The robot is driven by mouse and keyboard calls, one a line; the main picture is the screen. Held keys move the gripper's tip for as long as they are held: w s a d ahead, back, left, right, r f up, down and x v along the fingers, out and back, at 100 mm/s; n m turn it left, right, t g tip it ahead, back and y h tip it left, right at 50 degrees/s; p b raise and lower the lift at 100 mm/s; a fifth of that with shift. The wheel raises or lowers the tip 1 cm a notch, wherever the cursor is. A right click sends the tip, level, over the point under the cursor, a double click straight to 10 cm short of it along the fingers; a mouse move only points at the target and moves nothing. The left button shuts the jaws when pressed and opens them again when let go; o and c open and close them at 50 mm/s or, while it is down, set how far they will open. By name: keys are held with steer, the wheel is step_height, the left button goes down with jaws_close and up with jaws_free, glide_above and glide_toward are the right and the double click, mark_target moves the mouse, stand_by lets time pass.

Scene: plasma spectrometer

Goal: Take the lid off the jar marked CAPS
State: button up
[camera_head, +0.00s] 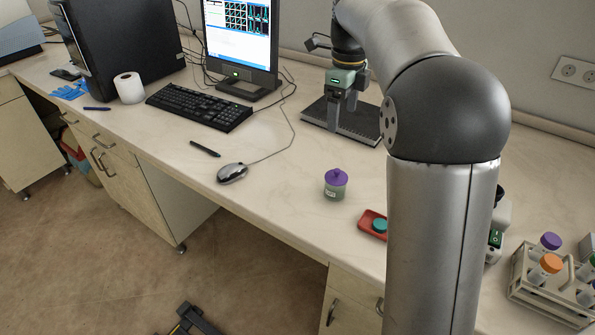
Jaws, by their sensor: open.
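A small jar (335,190) of translucent grey-green stands upright on the bench, with a purple knobbed lid (336,177) on it. I cannot read any marking on it at this size. My gripper (343,115) points down, open, with nothing seen between its fingers. It is behind the jar, over a dark flat plate (368,131), and well apart from the jar. I cannot tell whether the fingertips touch the plate.
A red tray (366,226) with a teal cap (380,226) lies right of the jar. A mouse (232,173), pen (205,149) and keyboard (200,105) lie left. A tube rack (545,290) stands at the right. My arm hides part of the bench. Bare bench surrounds the jar.

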glide_above(337, 170)
steer(key=f, duration=0.8)
steer(key=w+f, duration=0.1)
steer(key=f, duration=0.2)
steer(key=shift+d+f, duration=0.1)
steer(key=shift+f, duration=0.3)
steer(key=shift+s+f+p, duration=0.2)
steer(key=shift+f+p, duration=0.05)
steer(key=shift+f, duration=1.1)
steer(key=shift+s+f+p, duration=0.2)
steer(key=shift+f, duration=1.15)
steer(key=c, duration=1)
